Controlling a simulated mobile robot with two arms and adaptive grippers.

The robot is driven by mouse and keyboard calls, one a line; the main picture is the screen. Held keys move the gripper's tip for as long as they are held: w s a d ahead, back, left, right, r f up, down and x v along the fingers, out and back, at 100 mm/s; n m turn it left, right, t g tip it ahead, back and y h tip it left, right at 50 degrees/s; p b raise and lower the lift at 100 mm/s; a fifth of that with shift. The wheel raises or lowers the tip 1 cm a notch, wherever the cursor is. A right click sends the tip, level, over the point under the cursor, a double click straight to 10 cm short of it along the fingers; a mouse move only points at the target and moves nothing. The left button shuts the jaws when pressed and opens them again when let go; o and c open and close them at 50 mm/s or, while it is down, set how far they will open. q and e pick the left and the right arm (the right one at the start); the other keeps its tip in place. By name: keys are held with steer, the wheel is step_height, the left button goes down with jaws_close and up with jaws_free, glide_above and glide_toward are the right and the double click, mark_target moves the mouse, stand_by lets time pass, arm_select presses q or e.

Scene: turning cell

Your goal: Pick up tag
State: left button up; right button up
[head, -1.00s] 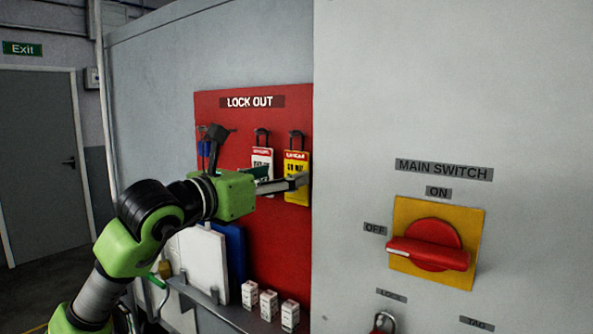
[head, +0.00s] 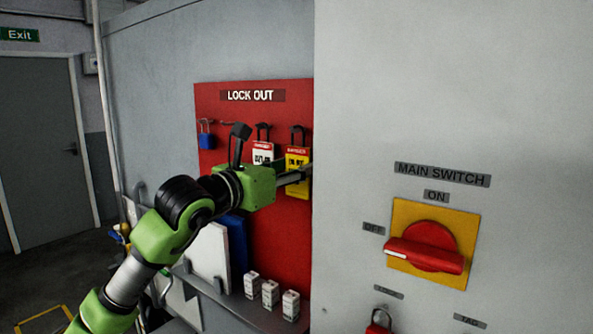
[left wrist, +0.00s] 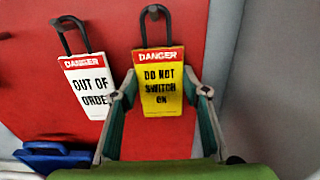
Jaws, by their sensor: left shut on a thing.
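The yellow tag (head: 297,159), with a red DANGER header and "DO NOT SWITCH ON", hangs by a black loop from a peg on the red LOCK OUT board (head: 280,240). In the left wrist view the yellow tag (left wrist: 162,82) is upright, its loop still over the peg. My left gripper (left wrist: 162,98) has one finger at each side edge of this tag and is shut on it. In the head view the left gripper (head: 303,173) reaches across the tag's front, hiding part of it. My right gripper is not in view.
A white OUT OF ORDER tag (left wrist: 88,86) hangs close on the left. A blue padlock (head: 207,141) hangs farther left. Small white boxes (head: 270,294) stand on the ledge below. A grey cabinet panel (head: 350,100) with the red main switch (head: 425,247) stands right of the board.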

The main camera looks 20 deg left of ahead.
arm_select(q)
steer(key=shift+r, duration=0.1)
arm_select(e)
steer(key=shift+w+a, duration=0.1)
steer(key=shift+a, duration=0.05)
